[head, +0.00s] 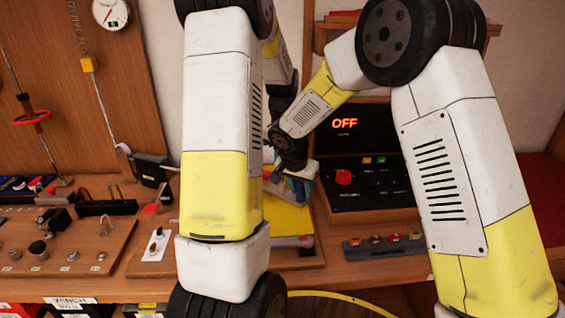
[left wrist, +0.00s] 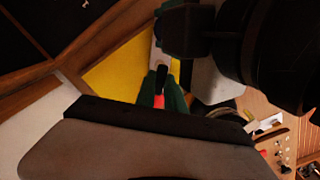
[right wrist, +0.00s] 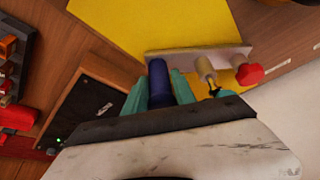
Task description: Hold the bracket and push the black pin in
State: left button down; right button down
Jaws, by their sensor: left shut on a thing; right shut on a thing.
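In the right wrist view, my right gripper (right wrist: 158,90) has its teal fingers shut on a blue cylinder (right wrist: 158,80), set against a pale plate that looks like the bracket (right wrist: 190,58). A pale stub (right wrist: 205,70) and a red knob (right wrist: 249,73) also stand on the plate. In the left wrist view, my left gripper (left wrist: 164,88) has its green fingers shut on a dark piece with a red end (left wrist: 160,80), perhaps the black pin. In the head view, my right gripper (head: 296,180) is low over the yellow mat (head: 288,219); my left arm hides the left gripper.
A black control panel (head: 372,180) with a red knob and an OFF display stands right of the grippers. A strip of small coloured buttons (head: 384,246) lies in front of it. Wooden boards with fittings (head: 70,245) fill the left of the bench.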

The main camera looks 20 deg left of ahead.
pick_arm(q)
jog(key=shift+f, duration=0.65)
jog(key=c, duration=1.3)
grip_release()
jog(key=shift+c, duration=0.2)
notch_tip(320, 180, up, 12)
pick_arm(e)
jog(key=c, duration=0.9)
grip_release()
jog(key=shift+c, duration=0.2)
jog(key=shift+r, duration=0.15)
